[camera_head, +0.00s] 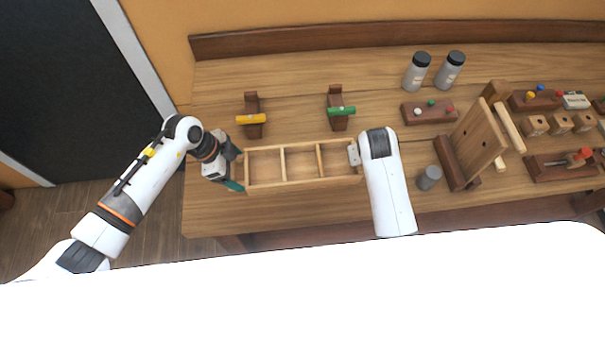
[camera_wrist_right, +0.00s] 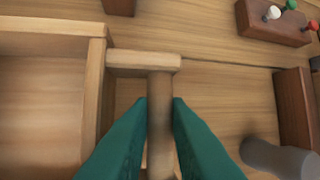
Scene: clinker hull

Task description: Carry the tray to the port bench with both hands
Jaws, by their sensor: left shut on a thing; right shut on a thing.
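The wooden tray (camera_head: 305,184) is long and open, split into three empty compartments, and lies at or just above the bench's left half; I cannot tell if it touches. My left gripper (camera_head: 239,171) is at its left end, shut on that end, with the handle there mostly hidden. My right gripper (camera_wrist_right: 159,110) has its teal fingers shut on the round handle bar at the tray's right end, seen in the right wrist view; the tray (camera_wrist_right: 96,90) shows at left there. In the head view, my right arm hides the right fingers.
The wooden bench (camera_head: 225,215) has yellow (camera_head: 251,119) and green (camera_head: 341,111) topped brackets behind the tray. A grey cylinder (camera_head: 429,178) and a tilted board (camera_head: 477,145) stand to the right. Two grey bottles (camera_head: 417,72) stand at the back. The front left is clear.

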